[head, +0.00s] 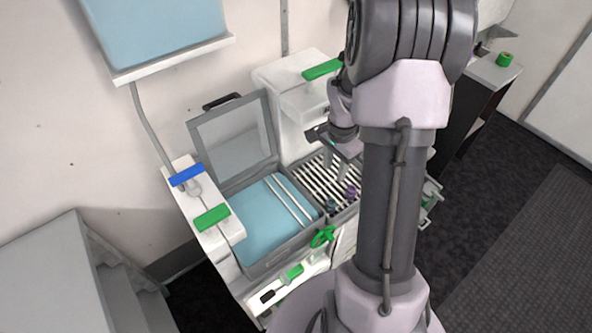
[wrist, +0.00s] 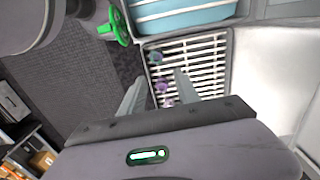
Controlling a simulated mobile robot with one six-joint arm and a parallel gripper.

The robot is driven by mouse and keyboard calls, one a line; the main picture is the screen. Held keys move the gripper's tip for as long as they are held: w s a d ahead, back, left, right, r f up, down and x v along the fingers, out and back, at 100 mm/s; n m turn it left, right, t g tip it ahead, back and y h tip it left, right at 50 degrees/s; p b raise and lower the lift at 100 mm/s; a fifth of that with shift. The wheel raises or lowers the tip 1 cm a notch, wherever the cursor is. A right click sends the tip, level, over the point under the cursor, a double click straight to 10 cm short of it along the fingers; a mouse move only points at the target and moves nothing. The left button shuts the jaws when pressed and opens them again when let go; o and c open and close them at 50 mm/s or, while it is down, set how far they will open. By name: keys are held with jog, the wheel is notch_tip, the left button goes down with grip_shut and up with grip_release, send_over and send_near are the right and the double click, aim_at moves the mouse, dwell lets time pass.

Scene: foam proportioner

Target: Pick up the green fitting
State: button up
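A small dark green-teal fitting (head: 330,205) stands on the slatted tray (head: 315,174), near its front left corner. In the wrist view the fitting (wrist: 156,57) is at the tray's upper left, beyond my fingertips. A purple fitting (head: 351,192) is beside it; it also shows in the wrist view (wrist: 161,86), between my fingers in the picture. My gripper (wrist: 160,75) is open and empty, with its fingers apart above the tray. In the head view my gripper (head: 343,160) is partly hidden by my arm.
An open grey case (head: 231,187) with a blue inside adjoins the tray on the left. A bright green handwheel (head: 322,237) sticks out at the front edge. Another green piece (head: 505,59) stands on the dark cabinet at right. A white housing (head: 292,78) rises behind.

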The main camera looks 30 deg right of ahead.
aim_at(331, 202)
jog(key=f+b, duration=0.1)
jog(key=f, duration=0.4)
jog(key=f+b, duration=0.1)
jog(key=f, duration=0.5)
jog(key=s+f, duration=0.1)
jog(key=f, duration=0.4)
jog(key=shift+d+f+b, duration=0.1)
jog(key=shift+f+b, duration=0.3)
jog(key=shift+r, duration=0.1)
grip_shut()
